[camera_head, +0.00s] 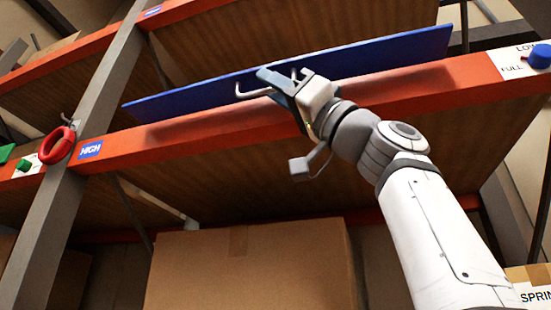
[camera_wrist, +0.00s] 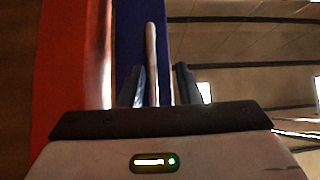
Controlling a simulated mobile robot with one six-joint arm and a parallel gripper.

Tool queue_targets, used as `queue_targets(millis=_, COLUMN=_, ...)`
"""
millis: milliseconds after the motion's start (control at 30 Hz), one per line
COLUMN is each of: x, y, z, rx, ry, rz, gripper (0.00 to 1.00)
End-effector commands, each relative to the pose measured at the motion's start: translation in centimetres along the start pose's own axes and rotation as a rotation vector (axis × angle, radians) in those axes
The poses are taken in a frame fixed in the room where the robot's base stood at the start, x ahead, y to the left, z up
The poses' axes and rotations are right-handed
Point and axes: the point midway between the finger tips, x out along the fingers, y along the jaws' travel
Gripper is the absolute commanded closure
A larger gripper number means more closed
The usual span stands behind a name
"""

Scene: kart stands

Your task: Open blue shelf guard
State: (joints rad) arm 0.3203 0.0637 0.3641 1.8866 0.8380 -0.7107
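The blue shelf guard (camera_head: 200,95) is a long flat panel along the orange beam of the upper shelf in the head view. It also shows in the wrist view (camera_wrist: 126,45). A pale bar handle (camera_head: 250,93) is on its front; in the wrist view the handle (camera_wrist: 151,50) runs upright between my fingers. My gripper (camera_head: 280,84) is at the handle, in front of the panel. In the wrist view its fingers (camera_wrist: 158,85) stand apart, with gaps visible on both sides of the bar. Part of the handle is hidden behind my gripper.
The orange beam (camera_head: 200,130) runs just below the guard. A grey upright (camera_head: 85,130) stands at left, with a red ring (camera_head: 56,145) and a "HIGH" label (camera_head: 90,150). A blue knob (camera_head: 539,56) is at right. A large cardboard box (camera_head: 250,270) sits below.

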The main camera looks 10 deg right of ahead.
Motion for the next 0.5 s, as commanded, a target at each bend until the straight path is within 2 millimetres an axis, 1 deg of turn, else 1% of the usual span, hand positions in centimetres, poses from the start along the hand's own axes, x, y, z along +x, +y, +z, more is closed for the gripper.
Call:
queue_targets(millis=33, x=-0.9, y=0.0, z=0.3, rx=-0.003, ry=0.0, rz=0.003, gripper=0.69)
queue_targets(millis=300, x=-4.7, y=-0.2, z=0.3, rx=-0.005, ry=-0.001, rz=0.003, gripper=0.69)
queue_targets(millis=500, x=-6.5, y=-0.3, z=0.1, rx=-0.004, ry=-0.001, rz=0.001, gripper=0.69)
